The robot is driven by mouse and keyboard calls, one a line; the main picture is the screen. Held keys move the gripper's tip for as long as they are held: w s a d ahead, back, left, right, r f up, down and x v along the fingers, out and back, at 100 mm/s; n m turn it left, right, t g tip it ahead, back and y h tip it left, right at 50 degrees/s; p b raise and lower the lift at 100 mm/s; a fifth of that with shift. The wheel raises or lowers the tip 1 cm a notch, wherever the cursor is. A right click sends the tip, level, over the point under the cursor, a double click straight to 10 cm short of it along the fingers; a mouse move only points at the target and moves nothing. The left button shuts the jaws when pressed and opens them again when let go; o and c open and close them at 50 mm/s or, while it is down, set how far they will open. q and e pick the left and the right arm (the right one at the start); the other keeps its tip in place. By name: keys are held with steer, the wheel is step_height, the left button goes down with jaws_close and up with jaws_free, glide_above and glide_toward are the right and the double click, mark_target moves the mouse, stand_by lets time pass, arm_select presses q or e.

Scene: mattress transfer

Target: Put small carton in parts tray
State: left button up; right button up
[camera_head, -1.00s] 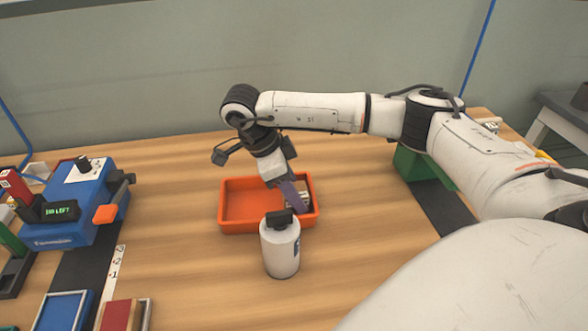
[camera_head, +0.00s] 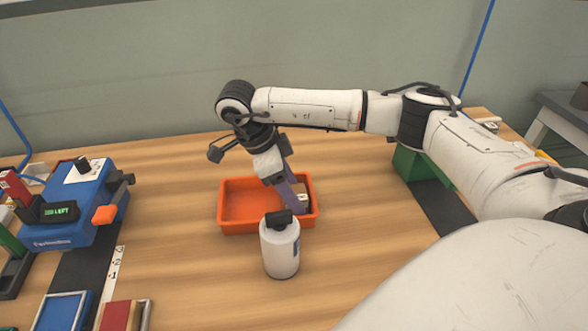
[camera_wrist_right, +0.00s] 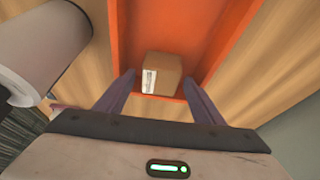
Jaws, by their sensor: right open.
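The small carton (camera_wrist_right: 161,73) is a brown box with a white label. It lies inside the orange parts tray (camera_wrist_right: 195,25), close to one wall. In the head view the carton (camera_head: 303,199) shows only partly, in the tray's right part, with my gripper hiding some of it. The tray (camera_head: 240,227) sits on the table. My right gripper (camera_head: 291,202) reaches down into the tray's right side. In the wrist view my right gripper (camera_wrist_right: 160,80) is open, one purple finger to each side of the carton, with gaps visible. My left gripper is not in view.
A white bottle with a black cap (camera_head: 280,250) stands just in front of the tray, close to my right gripper. A blue device (camera_head: 75,215) with a display is at the left. The wooden table (camera_head: 175,215) is clear left of the tray.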

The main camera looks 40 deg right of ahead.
steer(key=p+v, duration=0.1)
steer(key=v, duration=0.9)
steer(key=shift+r, duration=0.3)
steer(key=shift+a, duration=0.1)
